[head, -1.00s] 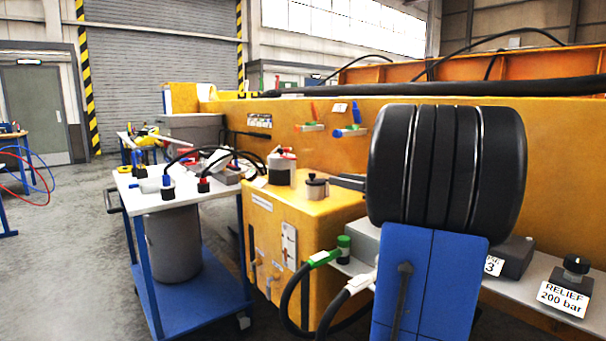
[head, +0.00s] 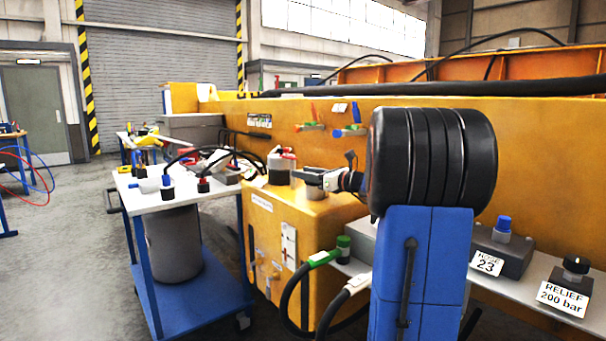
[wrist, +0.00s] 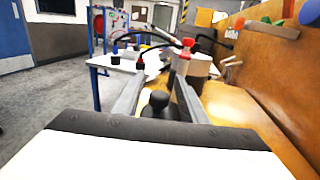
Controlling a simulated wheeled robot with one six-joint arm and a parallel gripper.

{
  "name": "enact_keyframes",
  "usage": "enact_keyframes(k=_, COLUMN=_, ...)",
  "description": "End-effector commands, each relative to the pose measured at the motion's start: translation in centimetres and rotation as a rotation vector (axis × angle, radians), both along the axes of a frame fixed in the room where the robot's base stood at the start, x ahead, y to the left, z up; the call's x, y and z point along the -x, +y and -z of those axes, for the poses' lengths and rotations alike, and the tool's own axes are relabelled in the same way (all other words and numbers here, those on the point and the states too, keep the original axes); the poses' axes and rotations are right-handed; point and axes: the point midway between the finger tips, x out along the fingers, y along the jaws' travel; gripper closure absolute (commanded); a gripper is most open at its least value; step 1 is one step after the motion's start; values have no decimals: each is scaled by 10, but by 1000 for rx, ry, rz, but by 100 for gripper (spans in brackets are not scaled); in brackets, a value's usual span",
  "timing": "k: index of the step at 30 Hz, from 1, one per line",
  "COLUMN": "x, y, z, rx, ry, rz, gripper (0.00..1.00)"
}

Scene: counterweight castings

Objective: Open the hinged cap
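The dark cap with a round knob (wrist: 157,101) sits on top of the yellow tank (head: 318,213). In the wrist view the knob stands between my two fingers, with a gap to each side. In the head view my gripper (head: 308,177) reaches in from the right over the tank top and mostly hides the cap. My gripper also shows in the wrist view (wrist: 158,93), open with its fingers apart. The cap looks shut; its hinge cannot be made out.
A canister with a red top (head: 281,165) stands on the tank just beyond my fingers. A white-topped trolley (head: 222,197) with hoses and fittings is at left. A green-ended hose (head: 322,258) and the large yellow casting wall (head: 300,115) are close by.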

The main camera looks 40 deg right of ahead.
Motion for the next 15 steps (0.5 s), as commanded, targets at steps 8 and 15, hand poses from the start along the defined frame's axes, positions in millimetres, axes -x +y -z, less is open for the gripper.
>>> enact_keyframes(k=8, x=-11, y=3, z=0, rx=0, ry=0, rz=1, gripper=62)
enact_keyframes(k=15, x=-11, y=3, z=0, rx=0, ry=0, rz=1, gripper=73)
